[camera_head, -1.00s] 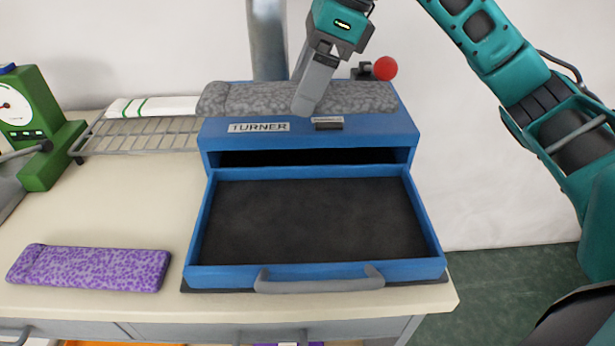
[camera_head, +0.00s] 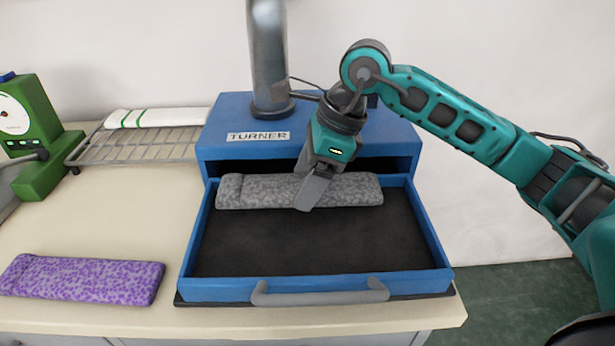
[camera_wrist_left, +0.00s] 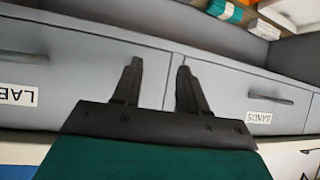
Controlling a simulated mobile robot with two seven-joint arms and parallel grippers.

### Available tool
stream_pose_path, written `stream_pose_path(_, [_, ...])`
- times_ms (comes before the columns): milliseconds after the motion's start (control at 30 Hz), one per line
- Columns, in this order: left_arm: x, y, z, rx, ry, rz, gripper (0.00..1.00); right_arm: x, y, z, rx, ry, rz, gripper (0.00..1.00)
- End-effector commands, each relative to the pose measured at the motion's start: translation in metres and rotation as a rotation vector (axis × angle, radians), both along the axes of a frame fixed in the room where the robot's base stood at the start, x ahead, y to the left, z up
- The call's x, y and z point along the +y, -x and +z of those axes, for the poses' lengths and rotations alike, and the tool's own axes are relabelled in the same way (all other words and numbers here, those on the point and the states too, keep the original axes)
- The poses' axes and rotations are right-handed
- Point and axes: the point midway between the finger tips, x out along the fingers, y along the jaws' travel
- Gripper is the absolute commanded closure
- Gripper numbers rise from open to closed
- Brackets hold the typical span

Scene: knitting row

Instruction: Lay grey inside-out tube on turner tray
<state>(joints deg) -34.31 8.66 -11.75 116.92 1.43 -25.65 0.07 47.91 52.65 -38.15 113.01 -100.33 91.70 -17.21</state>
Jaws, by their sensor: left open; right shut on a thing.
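The grey speckled tube (camera_head: 245,192) is in the back part of the turner tray in the head view, lying crosswise. Whether it touches the tray floor I cannot tell. My right gripper (camera_head: 305,201) is shut on the tube near its middle and hides part of it. The turner tray (camera_head: 310,248) is a blue pulled-out drawer with a dark floor and a grey handle. The blue turner (camera_head: 225,150), with a TURNER label, stands behind it. My left gripper (camera_wrist_left: 157,85) is open and empty in the left wrist view, in front of grey drawers.
A purple speckled tube (camera_head: 82,279) lies on the bench (camera_head: 120,205) at the left. A wire rack (camera_head: 140,150) holds a white green-striped tube (camera_head: 152,118). A green dial device (camera_head: 35,140) stands at far left. LABELS and BANDS drawers (camera_wrist_left: 235,88) show in the left wrist view.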

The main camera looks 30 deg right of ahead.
Motion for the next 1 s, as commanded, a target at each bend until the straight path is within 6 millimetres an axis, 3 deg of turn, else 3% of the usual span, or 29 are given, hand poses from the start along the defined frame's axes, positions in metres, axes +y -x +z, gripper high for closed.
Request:
stream_pose_path(633, [-0.005, -0.002, -0.003, -0.001, 0.009, -0.007, 0.57, 0.0, 0.0, -0.011, -0.001, 0.0, 0.0, 0.55])
stream_pose_path(667, [-0.005, -0.003, -0.002, -0.003, 0.01, -0.007, 0.57, 0.0, 0.0, -0.011, 0.0, 0.0, 0.0, 0.26])
stream_pose_path(900, [-0.005, -0.005, 0.0, -0.011, 0.012, -0.007, 0.57, 0.0, 0.0, -0.011, -0.001, 0.0, 0.0, 0.03])
stream_pose_path(1000, [-0.005, -0.005, 0.0, -0.01, 0.011, -0.007, 0.57, 0.0, 0.0, -0.011, -0.001, 0.0, 0.0, 0.01])
